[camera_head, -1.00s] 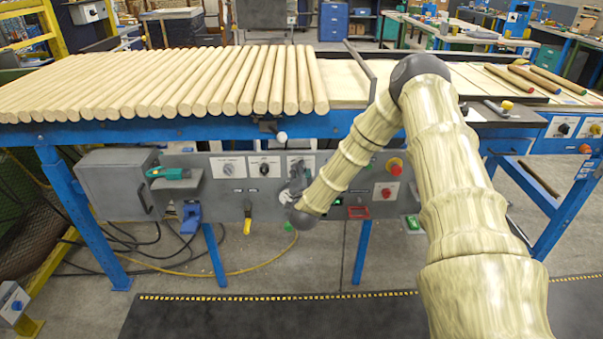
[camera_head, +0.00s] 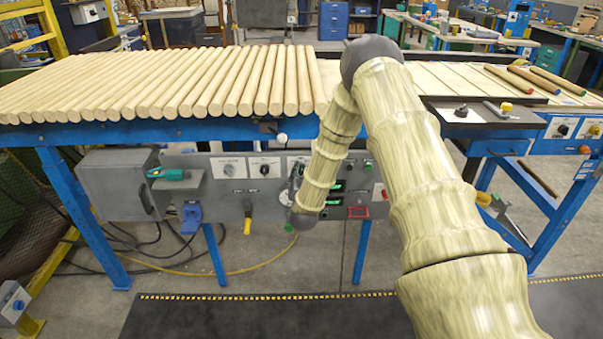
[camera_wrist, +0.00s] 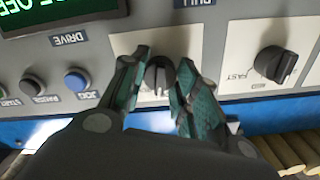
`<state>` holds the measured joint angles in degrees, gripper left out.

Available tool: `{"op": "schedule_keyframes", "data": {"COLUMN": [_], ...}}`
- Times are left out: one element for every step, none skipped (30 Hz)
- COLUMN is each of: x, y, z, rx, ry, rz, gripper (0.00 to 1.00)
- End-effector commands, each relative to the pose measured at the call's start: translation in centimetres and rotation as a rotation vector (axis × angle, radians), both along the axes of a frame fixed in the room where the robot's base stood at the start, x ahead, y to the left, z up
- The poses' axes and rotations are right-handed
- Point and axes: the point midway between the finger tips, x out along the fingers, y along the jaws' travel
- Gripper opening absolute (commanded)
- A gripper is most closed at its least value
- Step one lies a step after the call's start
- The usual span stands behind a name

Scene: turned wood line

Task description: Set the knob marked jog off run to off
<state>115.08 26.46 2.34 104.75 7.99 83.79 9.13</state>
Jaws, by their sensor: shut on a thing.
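A black knob (camera_wrist: 157,78) on a white plate (camera_wrist: 125,43) sits between my fingertips in the wrist view, which shows the panel upside down. My gripper (camera_wrist: 158,82) is shut on this knob, one teal finger on each side. The plate's lettering is covered by the fingers, so I cannot read its marks or tell the setting. In the head view my gripper (camera_head: 292,194) is at the grey control panel (camera_head: 215,188) under the table, and my forearm and gripper hide the knob.
A second black knob (camera_wrist: 275,65), with FAST on its plate, is to the right in the wrist view. A blue button (camera_wrist: 77,79) and a lit display (camera_wrist: 65,14) are to the left. Wooden rods (camera_head: 180,80) lie on the table above the panel.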

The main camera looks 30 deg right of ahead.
Motion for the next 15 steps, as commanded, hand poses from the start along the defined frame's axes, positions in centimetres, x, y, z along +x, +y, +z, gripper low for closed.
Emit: {"op": "schedule_keyframes", "data": {"x": [-0.05, -0.05, -0.05, -0.05, -0.06, -0.06, -0.07, -0.08, -0.08, -0.09, -0.08, -0.08, -0.08, -0.08, -0.09], "y": [-0.02, 0.0, -0.02, -0.03, -0.03, -0.03, -0.04, -0.05, -0.06, -0.06, -0.06, -0.06, -0.06, -0.06, -0.07], "z": [-0.04, -0.04, -0.05, -0.06, -0.07, -0.07, -0.07, -0.08, -0.09, -0.1, -0.11, -0.11, -0.12, -0.12, -0.12], "rx": [-0.028, -0.042, -0.059, -0.072, -0.084, -0.097, -0.107, -0.114, -0.124, -0.13, -0.135, -0.141, -0.145, -0.148, -0.151], "ry": [0.018, 0.026, 0.037, 0.044, 0.052, 0.06, 0.067, 0.072, 0.078, 0.081, 0.085, 0.089, 0.091, 0.093, 0.096], "rz": [-0.001, 0.0, -0.001, 0.0, 0.0, -0.001, -0.001, -0.001, -0.001, -0.001, -0.001, -0.001, -0.001, -0.001, -0.001], "gripper": [0.06, 0.06, 0.06, 0.06, 0.06, 0.06, 0.06, 0.06, 0.06, 0.06, 0.06, 0.06, 0.06, 0.06, 0.06]}}
